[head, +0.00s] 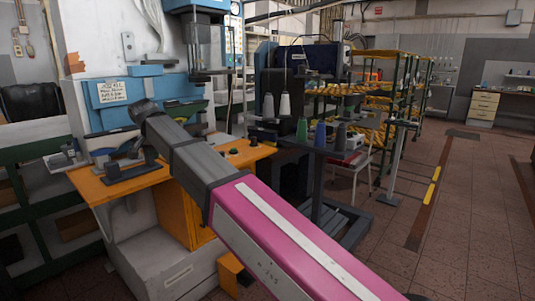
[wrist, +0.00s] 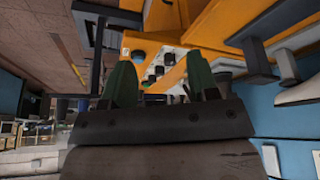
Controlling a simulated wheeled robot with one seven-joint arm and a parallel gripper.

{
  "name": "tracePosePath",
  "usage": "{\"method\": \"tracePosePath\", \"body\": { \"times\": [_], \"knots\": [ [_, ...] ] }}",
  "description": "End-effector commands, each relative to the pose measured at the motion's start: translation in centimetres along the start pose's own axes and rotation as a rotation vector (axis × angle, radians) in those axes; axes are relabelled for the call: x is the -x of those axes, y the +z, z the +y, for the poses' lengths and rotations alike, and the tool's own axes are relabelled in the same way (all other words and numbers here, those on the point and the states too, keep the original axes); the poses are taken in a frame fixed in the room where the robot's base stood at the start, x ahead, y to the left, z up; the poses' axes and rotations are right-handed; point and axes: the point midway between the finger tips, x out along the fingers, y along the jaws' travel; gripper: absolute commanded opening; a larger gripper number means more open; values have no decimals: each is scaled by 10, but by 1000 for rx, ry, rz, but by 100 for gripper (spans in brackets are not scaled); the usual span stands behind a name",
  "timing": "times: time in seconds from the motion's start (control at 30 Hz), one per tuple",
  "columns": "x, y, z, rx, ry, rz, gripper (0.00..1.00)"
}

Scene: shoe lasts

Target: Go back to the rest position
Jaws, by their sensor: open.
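My gripper (wrist: 161,82) shows in the wrist view as two green fingers standing apart. Nothing is held between them. Behind the gap is an orange panel with dark, green and blue round knobs (wrist: 158,68). In the head view my pink and grey arm reaches from the bottom right up to the left, over the orange table of a machine (head: 112,187). I cannot make out a shoe last in either view.
The white and blue machine body (head: 120,100) stands close behind my arm. A dark stand with thread cones (head: 285,105) is to its right. Green shelving (head: 35,190) is at the left. A yellow rack (head: 385,70) stands further back. The tiled floor at the right is clear.

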Motion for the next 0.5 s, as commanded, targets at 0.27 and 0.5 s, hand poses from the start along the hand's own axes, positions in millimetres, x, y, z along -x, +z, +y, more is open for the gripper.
{"method": "tracePosePath", "body": {
  "times": [0.27, 0.5],
  "knots": [
    [-43, -8, 33, 22, 15, -24, 54],
    [-101, -16, 83, 50, 34, -60, 54]
  ]
}}
